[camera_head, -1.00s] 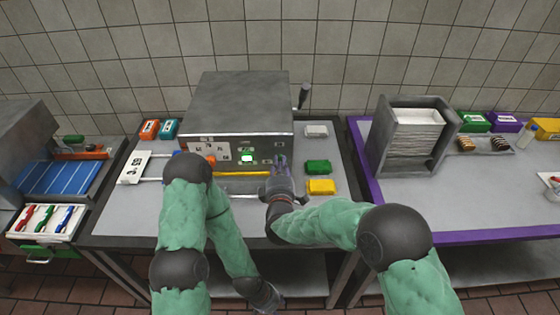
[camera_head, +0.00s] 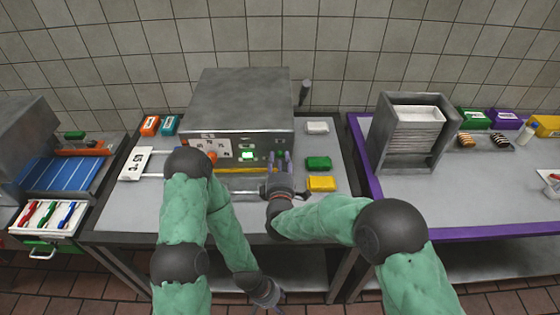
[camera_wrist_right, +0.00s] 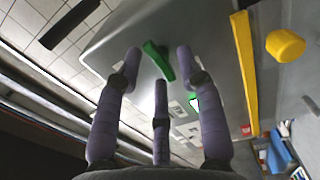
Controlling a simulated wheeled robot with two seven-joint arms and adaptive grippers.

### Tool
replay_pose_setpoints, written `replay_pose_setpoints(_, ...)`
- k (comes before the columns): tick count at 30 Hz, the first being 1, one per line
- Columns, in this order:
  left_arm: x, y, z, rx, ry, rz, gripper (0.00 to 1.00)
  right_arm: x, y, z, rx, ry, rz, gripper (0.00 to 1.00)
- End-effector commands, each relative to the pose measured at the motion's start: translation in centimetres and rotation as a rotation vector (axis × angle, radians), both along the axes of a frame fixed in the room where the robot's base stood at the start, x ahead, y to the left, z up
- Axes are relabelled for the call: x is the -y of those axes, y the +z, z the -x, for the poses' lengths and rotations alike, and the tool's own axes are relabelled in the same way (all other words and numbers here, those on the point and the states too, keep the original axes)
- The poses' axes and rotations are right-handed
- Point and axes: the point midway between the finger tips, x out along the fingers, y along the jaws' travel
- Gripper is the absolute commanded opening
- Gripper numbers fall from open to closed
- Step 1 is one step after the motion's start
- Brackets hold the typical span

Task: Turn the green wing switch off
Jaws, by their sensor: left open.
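The green wing switch (camera_wrist_right: 158,62) is on the grey front panel of the machine (camera_head: 241,100). In the right wrist view it lies slanted between the spread fingertips of my right gripper (camera_wrist_right: 158,54), with gaps visible beside it. In the head view my right gripper (camera_head: 278,160) is at the right part of the machine's front, and its fingers cover part of the panel. My left gripper (camera_head: 278,297) is open and empty, low in front of the counter and away from the panel.
The panel also has a yellow bar (camera_wrist_right: 246,70), an orange-yellow knob (camera_wrist_right: 285,45) and a lit green display (camera_head: 248,155). Green (camera_head: 318,163) and yellow (camera_head: 321,184) boxes lie on the counter to the right. A dark lever (camera_head: 305,91) stands at the machine's right side.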

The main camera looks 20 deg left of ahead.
Motion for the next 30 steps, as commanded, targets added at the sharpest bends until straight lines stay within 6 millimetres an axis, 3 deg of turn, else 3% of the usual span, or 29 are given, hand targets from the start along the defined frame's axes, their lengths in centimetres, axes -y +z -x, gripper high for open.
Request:
replay_pose_setpoints(11, 0.0, 0.0, 0.0, 0.0, 0.0, 0.0, 0.49, 0.2, 0.1, 0.6, 0.0, 0.0, -0.001, 0.4)
replay_pose_setpoints(24, 0.0, 0.0, 0.0, 0.0, 0.0, 0.0, 0.49, 2.3, 0.1, 8.2, 0.001, 0.002, -0.001, 0.4)
replay_pose_setpoints(30, 0.0, 0.0, 0.0, 0.0, 0.0, 0.0, 0.49, 3.0, 0.1, 10.7, 0.001, 0.002, 0.0, 0.4)
